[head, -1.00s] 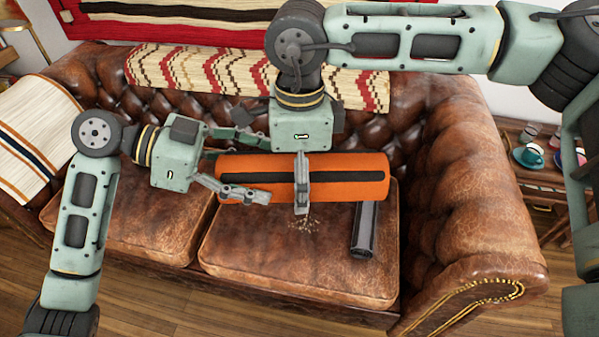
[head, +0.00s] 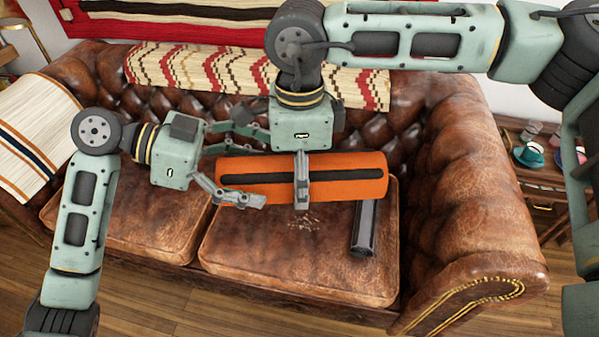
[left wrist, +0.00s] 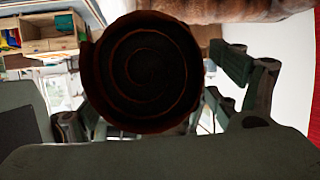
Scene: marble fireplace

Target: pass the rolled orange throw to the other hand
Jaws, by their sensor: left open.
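The rolled orange throw (head: 345,180), with a black stripe along it, is held level in front of the sofa back. My right gripper (head: 301,180) comes down from above and is shut across its middle. One finger shows on the near side, and the other is hidden behind the roll. My left gripper (head: 252,172) is open at the left end of the roll, its near finger angled in front of it. In the left wrist view, the dark spiral end of the throw (left wrist: 145,72) faces the camera between the spread fingers.
The brown leather sofa (head: 290,255) lies below. A dark grey cylinder (head: 364,228) lies on its right seat cushion. A striped blanket (head: 200,72) hangs over the back. A side table with cups (head: 530,152) stands at right.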

